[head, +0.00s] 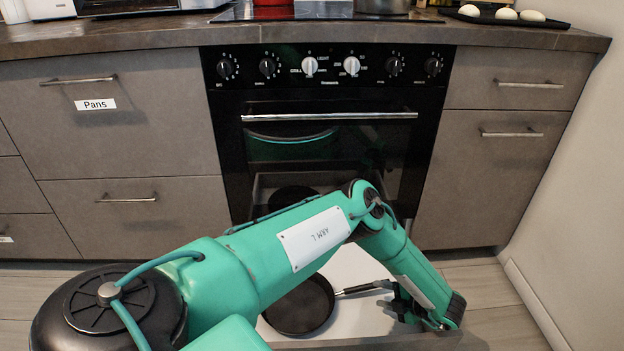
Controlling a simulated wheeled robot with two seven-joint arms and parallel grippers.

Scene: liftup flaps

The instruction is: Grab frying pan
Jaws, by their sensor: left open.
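A black frying pan (300,306) lies on the white floor of an open drawer (352,263) under the oven. Its handle (357,289) points right, towards my left gripper. My left arm crosses the view from the lower left and hides part of the drawer and the pan's far edge. My left gripper (393,300) is open at the handle's end. I cannot tell whether its fingers are around the handle or only beside it. My right gripper is not in view.
The oven (325,140) is above the drawer, with a bar handle (330,116). A dark round shape (293,197) shows behind my arm; I cannot tell whether it is a reflection. Closed drawers, one labelled "Pans" (95,104), flank the oven. Wooden floor is free at lower right.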

